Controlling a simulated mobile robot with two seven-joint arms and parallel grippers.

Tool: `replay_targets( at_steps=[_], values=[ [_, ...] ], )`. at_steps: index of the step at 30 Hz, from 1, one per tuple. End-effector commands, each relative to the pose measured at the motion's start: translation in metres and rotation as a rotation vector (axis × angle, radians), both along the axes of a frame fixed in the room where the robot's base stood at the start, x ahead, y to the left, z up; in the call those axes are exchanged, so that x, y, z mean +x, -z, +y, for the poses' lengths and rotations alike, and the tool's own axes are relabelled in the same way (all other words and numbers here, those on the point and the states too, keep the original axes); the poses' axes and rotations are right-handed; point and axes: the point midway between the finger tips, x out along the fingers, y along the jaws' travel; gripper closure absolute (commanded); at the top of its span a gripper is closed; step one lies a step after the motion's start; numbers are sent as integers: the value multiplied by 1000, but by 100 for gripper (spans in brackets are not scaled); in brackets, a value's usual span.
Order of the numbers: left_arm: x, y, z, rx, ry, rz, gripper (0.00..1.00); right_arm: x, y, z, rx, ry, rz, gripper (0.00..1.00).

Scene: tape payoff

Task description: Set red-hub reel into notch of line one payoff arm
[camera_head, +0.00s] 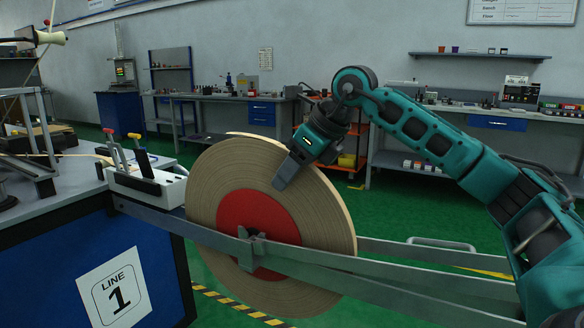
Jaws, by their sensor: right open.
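The large reel (222,181) of tan tape with a red hub (274,216) stands upright between the two grey bars of the payoff arm (340,268). The near bar crosses in front of the hub. A small notched bracket (248,246) on that bar is at the dark hub centre; I cannot tell whether the shaft is fully seated in it. My right gripper (283,178) is at the reel's upper right, its visible finger over the tape face. The jaws are open; the other finger is hidden. I cannot tell whether it touches the reel. My left gripper is not in view.
The blue machine cabinet with the LINE 1 sign (118,291) is at the lower left, with a white lever box (148,184) beside the reel. Workbenches (235,100) and an orange rack stand along the back wall. Green floor lies open behind the reel.

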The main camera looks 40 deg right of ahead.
Motion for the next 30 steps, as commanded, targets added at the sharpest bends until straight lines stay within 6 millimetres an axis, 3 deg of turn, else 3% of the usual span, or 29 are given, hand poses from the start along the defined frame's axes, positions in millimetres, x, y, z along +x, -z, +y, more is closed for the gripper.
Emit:
replay_targets(
  at_steps=[5, 15, 21, 30],
  values=[
    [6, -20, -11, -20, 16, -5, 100, 1, -3, 0, 2, 1, -9, 46],
    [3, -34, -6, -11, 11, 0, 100, -41, -73, -18, 3, 3, -21, 46],
    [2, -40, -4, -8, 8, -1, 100, -60, -101, -25, 4, 2, -22, 46],
    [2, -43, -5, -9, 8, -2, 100, -69, -113, -29, 4, 1, -22, 46]
  ],
)
